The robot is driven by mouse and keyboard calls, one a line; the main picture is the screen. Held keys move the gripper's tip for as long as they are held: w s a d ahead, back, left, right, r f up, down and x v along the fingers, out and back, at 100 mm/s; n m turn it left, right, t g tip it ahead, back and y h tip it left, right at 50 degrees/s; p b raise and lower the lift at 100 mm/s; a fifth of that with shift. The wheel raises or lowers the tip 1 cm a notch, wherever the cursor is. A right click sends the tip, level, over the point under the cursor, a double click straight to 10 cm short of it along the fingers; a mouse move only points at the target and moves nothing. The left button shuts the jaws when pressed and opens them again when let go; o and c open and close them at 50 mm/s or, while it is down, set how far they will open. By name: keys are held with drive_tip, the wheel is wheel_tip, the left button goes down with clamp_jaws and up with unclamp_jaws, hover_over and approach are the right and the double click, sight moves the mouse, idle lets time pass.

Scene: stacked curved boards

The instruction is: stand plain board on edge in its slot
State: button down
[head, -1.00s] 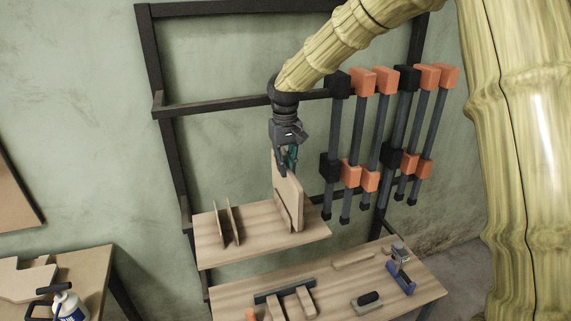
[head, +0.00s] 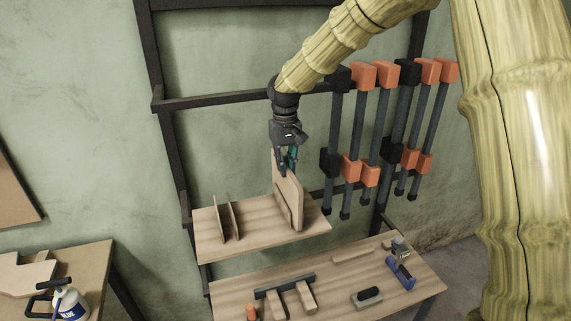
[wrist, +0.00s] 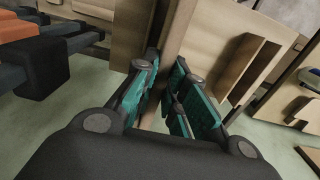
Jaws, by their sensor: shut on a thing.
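The plain board (head: 286,192) is a pale wooden panel standing on edge, close to upright, at the right part of the wooden rack shelf (head: 262,239). My gripper (head: 287,170) is above it, pointing down, shut on its upper edge. In the wrist view the teal finger pads of my gripper (wrist: 168,78) lie on both sides of the board (wrist: 176,35).
Thin upright dividers (head: 228,220) stand at the shelf's left. Black and orange clamps (head: 362,125) hang on the rail to the right. A lower bench (head: 338,285) holds wood blocks and tools. A side table with a glue bottle (head: 70,303) is at lower left.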

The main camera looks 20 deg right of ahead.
drive_tip(key=shift+f, duration=0.8)
drive_tip(key=c, duration=1.7)
unclamp_jaws()
drive_tip(key=shift+r, duration=0.15)
drive_tip(key=shift+r+p, duration=0.75)
drive_tip(key=shift+r, duration=1.4)
drive_tip(key=shift+o, duration=0.2)
drive_tip(key=o, duration=0.5)
